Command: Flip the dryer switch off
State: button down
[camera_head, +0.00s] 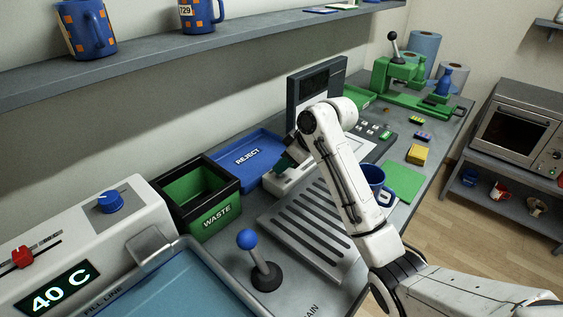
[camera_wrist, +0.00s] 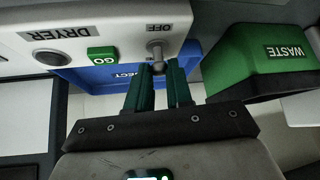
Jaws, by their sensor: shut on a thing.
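The dryer (camera_head: 283,181) is a white box partly hidden behind my arm in the head view. The wrist view shows its front panel (camera_wrist: 75,36) upside down, with a DRYER label, a green GO button (camera_wrist: 102,55) and a small metal toggle switch (camera_wrist: 156,47) at the OFF label. My gripper (camera_wrist: 161,70) has its two green fingers at the switch's round tip, one on each side, shut on it. I cannot tell which way the lever is set. In the head view my gripper (camera_head: 290,157) is mostly hidden by the arm.
The green WASTE bin (camera_head: 212,218) stands close to the left of the dryer in the head view, and the blue REJECT tray (camera_head: 240,158) lies behind it. A slotted drain grate (camera_head: 300,223) lies in front. A blue mug (camera_head: 377,180) stands right of my arm.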

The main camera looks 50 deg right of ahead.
jog(key=t+b, duration=0.1)
jog(key=s+t+b, duration=0.1)
jog(key=t, duration=0.1)
jog(key=shift+s+f, duration=0.25)
jog(key=shift+f, duration=0.15)
jog(key=shift+s+n+t+b, duration=0.15)
jog(key=shift+n+t+b, duration=0.15)
jog(key=shift+t+b, duration=0.4)
jog(key=c, duration=1)
grip_release()
